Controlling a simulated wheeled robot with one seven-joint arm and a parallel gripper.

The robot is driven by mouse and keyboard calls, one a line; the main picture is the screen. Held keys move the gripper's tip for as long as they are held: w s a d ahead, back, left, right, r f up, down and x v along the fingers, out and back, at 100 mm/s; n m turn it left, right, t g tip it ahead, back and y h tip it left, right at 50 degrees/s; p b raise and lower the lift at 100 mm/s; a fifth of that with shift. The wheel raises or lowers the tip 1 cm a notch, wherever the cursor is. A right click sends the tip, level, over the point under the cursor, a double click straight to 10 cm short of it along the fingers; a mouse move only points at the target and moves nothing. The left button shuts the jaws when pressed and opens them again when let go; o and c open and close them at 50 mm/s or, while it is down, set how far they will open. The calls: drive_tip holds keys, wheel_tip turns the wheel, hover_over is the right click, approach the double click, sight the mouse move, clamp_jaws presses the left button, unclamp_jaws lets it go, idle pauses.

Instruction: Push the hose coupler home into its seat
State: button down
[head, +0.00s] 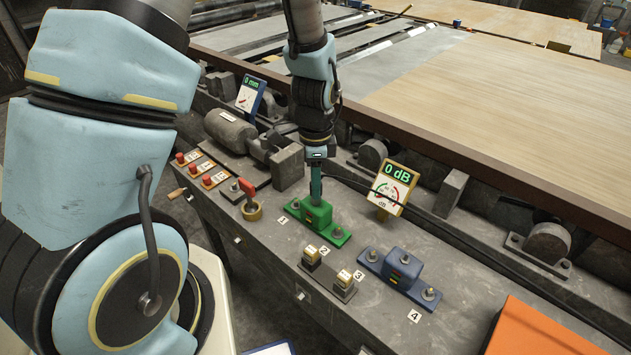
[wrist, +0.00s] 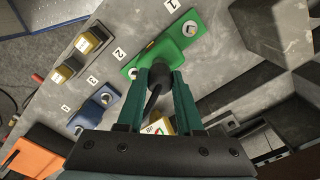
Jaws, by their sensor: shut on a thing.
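My gripper (head: 315,185) points down at the green seat block (head: 318,213) beside label 1. In the wrist view its two teal fingers (wrist: 160,74) are shut on the black hose coupler (wrist: 157,78). A black hose (wrist: 151,101) trails from the coupler between the fingers. The coupler is right at the green block (wrist: 168,46), with its front end at or in the block's opening. How deep it sits cannot be told. In the head view the coupler is hidden by the gripper, though a dark hose (head: 362,190) runs off to the right.
A gauge sign reading 0 dB (head: 392,188) stands close right of my gripper. Two yellow-topped switches (head: 328,270) and a blue block (head: 403,267) sit nearer the front. A red-handled valve (head: 248,198) is to the left. An orange box (head: 545,328) is at lower right.

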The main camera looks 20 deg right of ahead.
drive_tip(key=shift+f, duration=0.15)
drive_tip(key=shift+c, duration=2.4)
unclamp_jaws()
wheel_tip(320, 180, up, 11)
drive_tip(key=b, duration=0.1)
